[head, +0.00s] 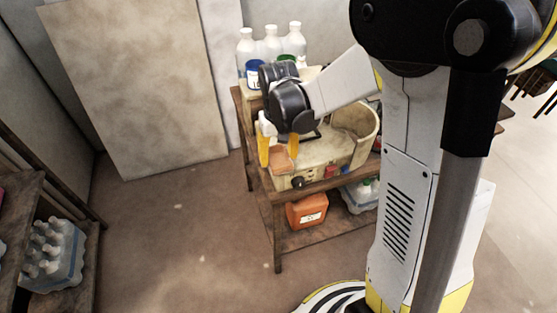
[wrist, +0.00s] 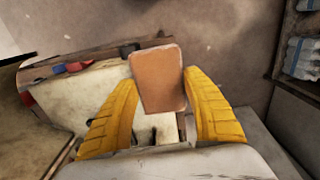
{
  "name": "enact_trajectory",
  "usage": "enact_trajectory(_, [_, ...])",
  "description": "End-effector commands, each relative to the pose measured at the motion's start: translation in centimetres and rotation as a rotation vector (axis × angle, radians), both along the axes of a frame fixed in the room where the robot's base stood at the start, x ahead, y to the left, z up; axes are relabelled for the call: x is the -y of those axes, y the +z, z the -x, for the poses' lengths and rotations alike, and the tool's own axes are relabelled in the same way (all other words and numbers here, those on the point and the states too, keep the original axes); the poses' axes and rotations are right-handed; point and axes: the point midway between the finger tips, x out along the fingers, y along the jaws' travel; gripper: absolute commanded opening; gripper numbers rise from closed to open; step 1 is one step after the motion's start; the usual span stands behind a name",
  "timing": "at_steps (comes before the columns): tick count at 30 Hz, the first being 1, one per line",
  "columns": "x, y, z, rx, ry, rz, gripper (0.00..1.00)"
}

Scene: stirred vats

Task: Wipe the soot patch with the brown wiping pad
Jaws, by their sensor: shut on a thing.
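My gripper (head: 277,163) has yellow fingers and is shut on the brown wiping pad (head: 281,157). It holds the pad over the front left part of a cream vat machine (head: 318,158) on a wooden bench. In the wrist view the pad (wrist: 158,80) is a flat orange-brown slab, slightly tilted, between the two yellow fingers (wrist: 160,88). The pad hides part of the machine's pale top (wrist: 85,100) behind it. I cannot tell whether the pad touches anything. I cannot make out the soot patch in either view; the arm and pad may cover it.
Several white-capped bottles (head: 270,45) and a blue-labelled jar (head: 254,71) stand at the bench's back. The machine has a raised round basin wall (head: 364,122). An orange canister (head: 307,210) sits on the lower shelf. A shelf with bottles (head: 45,255) is at left. The floor between is clear.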

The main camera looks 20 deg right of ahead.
Motion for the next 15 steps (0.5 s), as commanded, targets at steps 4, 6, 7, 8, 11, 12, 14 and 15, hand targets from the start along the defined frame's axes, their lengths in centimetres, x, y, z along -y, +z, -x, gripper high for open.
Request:
enact_trajectory(4, [0.0,1.7,-0.2,0.000,0.000,0.000,0.28])
enact_trajectory(6, [0.0,2.3,-0.3,0.000,0.000,0.000,0.28])
enact_trajectory(7, [0.0,2.6,-0.4,0.000,0.000,0.000,0.28])
enact_trajectory(8, [0.0,2.8,-0.4,0.000,0.000,0.000,0.28])
enact_trajectory(11, [0.0,3.7,-0.6,0.000,0.000,0.000,0.28])
enact_trajectory(12, [0.1,4.1,-0.6,0.000,0.000,0.000,0.28])
enact_trajectory(14, [0.1,4.6,-0.7,0.000,0.000,0.000,0.28])
enact_trajectory(15, [0.1,4.9,-0.8,0.000,0.000,0.000,0.28])
